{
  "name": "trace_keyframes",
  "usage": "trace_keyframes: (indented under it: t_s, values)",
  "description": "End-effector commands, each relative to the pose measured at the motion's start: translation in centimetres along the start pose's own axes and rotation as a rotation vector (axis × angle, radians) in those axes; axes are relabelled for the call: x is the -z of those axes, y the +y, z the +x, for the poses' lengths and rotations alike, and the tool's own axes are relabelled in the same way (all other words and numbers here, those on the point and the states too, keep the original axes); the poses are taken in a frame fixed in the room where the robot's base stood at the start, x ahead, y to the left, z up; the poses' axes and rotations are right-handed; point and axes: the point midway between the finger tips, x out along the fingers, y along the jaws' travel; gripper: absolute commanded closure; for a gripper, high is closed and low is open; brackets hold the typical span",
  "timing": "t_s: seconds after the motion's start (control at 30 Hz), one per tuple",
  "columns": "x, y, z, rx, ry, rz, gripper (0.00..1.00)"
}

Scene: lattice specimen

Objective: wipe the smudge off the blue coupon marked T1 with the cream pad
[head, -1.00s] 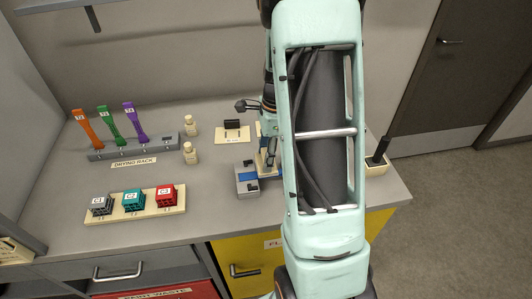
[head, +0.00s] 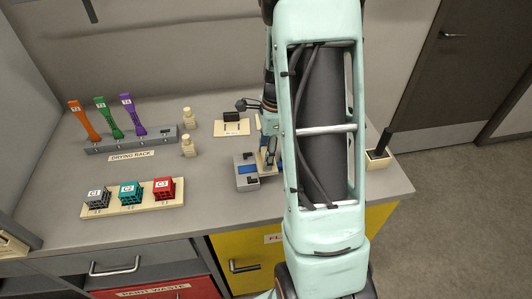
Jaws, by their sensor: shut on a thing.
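The blue coupon (head: 246,169) lies flat in a grey block-like fixture on the bench, left of my arm. Only a short blue stretch shows, and neither its T1 mark nor the smudge can be made out. My gripper (head: 268,158) is low over the right end of the fixture, mostly hidden behind my arm. It is shut on the cream pad (head: 262,159), of which a small pale part shows at the fingers. I cannot tell whether the pad touches the coupon.
A grey drying rack (head: 160,139) at back left holds orange, green and purple coupons. Two small bottles (head: 188,147) stand beside it. A cream tray (head: 130,209) carries three lattice cubes. A cream holder with a black handle (head: 377,158) is right of my arm. The front-middle bench is clear.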

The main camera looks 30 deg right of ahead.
Motion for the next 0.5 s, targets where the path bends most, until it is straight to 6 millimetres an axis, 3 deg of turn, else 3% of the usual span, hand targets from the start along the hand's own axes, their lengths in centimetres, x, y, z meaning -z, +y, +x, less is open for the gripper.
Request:
trace_keyframes:
  t_s: [0.5]
  values:
    - [0.07,0.00,0.65,0.000,0.000,0.000,0.79]
